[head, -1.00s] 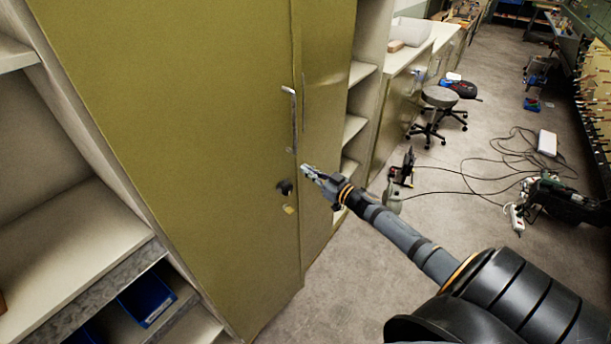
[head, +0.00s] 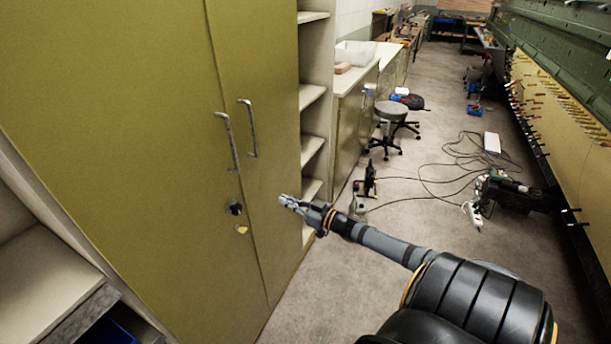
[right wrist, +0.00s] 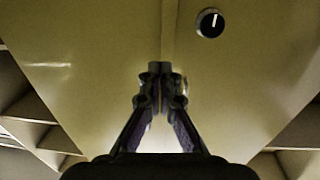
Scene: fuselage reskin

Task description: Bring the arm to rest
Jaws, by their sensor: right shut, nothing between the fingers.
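My right arm (head: 395,250) reaches in from the lower right in the head view. My right gripper (head: 290,203) is shut and empty, in front of the olive cabinet (head: 130,150), to the right of its dark knob (head: 234,208). In the right wrist view the shut fingers (right wrist: 160,78) point at the cabinet doors, with the knob (right wrist: 210,23) above and to the right. No contact with the cabinet can be made out. My left gripper is not in view.
Open shelves (head: 313,100) stand right of the cabinet. A stool (head: 390,115) stands by the counter. Cables (head: 440,170) and a dark machine (head: 515,192) lie on the floor (head: 430,215). A tool wall (head: 560,130) runs along the right.

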